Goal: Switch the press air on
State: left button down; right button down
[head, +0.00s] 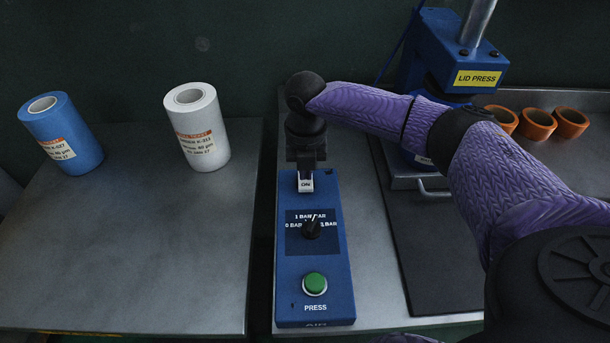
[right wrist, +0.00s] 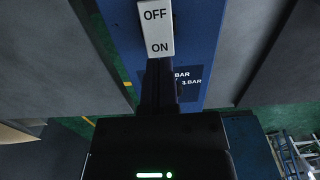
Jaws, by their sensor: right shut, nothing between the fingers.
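The blue press control box (head: 288,262) stands on the bench with a white rocker switch (head: 305,182) at its far end. The switch's ON end shows in the head view; the gripper hides the rest. In the right wrist view the switch (right wrist: 157,28) shows both OFF and ON. My right gripper (head: 306,162) is shut and empty, pointing down at the switch. In the right wrist view its fingertips (right wrist: 159,66) are close to the ON end. I cannot tell whether they touch it or which way the rocker is tilted. My left gripper is not in view.
The box also has a black pressure knob (head: 311,229) and a green PRESS button (head: 314,284). A blue lid press (head: 430,60) stands at the back right beside several orange cups (head: 537,123). A blue roll (head: 62,135) and a white roll (head: 200,125) stand left.

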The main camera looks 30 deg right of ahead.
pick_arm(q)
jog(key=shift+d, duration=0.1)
pick_arm(e)
jog(key=shift+f, duration=0.2)
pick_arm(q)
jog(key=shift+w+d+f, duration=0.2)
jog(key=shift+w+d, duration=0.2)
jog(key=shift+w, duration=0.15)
pick_arm(e)
jog(key=shift+f, duration=0.1)
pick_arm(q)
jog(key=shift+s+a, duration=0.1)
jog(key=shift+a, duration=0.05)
pick_arm(e)
jog(key=shift+f, duration=0.15)
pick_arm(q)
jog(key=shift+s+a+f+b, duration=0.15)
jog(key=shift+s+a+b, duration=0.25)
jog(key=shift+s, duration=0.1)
pick_arm(e)
jog(key=shift+f, duration=0.3)
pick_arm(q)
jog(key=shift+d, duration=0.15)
pick_arm(e)
jog(key=shift+f, duration=0.2)
